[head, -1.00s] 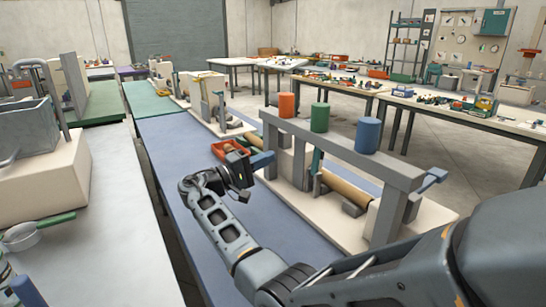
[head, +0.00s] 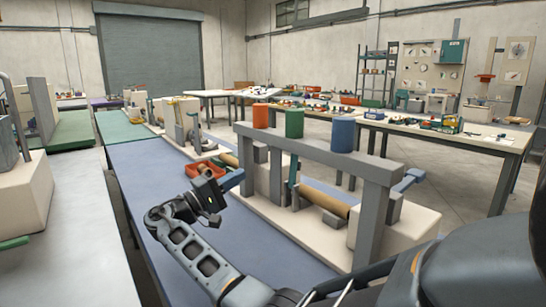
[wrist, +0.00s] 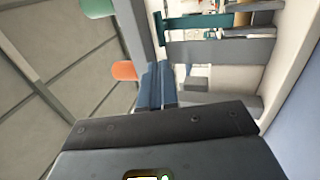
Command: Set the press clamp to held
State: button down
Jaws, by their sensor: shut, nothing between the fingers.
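The winder station has a grey frame (head: 330,160) with orange (head: 260,116), green (head: 294,124) and blue (head: 342,135) cylinders on top. A teal upright lever (head: 293,180) stands by the brown roll (head: 325,202); it shows sideways in the wrist view (wrist: 195,21). A blue handle (head: 411,179) sticks out at the right end. I cannot tell for sure which part is the press clamp. My gripper (head: 238,178), with blue fingers, is shut and empty at the frame's left end, apart from the lever. The fingers (wrist: 155,84) point toward the station in the wrist view.
A red tray (head: 196,170) lies behind my wrist on the blue bench (head: 150,180). Another bench with a cream machine base (head: 22,200) runs along the left. Worktables (head: 440,135) stand beyond the station. The grey posts and cream base (head: 280,215) are close to my arm.

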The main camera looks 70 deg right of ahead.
jog(key=p+x, duration=0.2)
jog(key=x, duration=1.2)
jog(key=shift+f, duration=0.1)
jog(key=shift+s+d+r+t+y+p, duration=0.25)
jog(key=shift+d+y+p, duration=0.15)
jog(key=shift+p, duration=0.15)
jog(key=shift+s+d+r+t+y+p, duration=0.15)
jog(key=shift+s+d+t+y+p, duration=0.1)
jog(key=shift+d+y+p, duration=0.2)
jog(key=shift+w+a, duration=0.1)
jog(key=shift+a, duration=0.05)
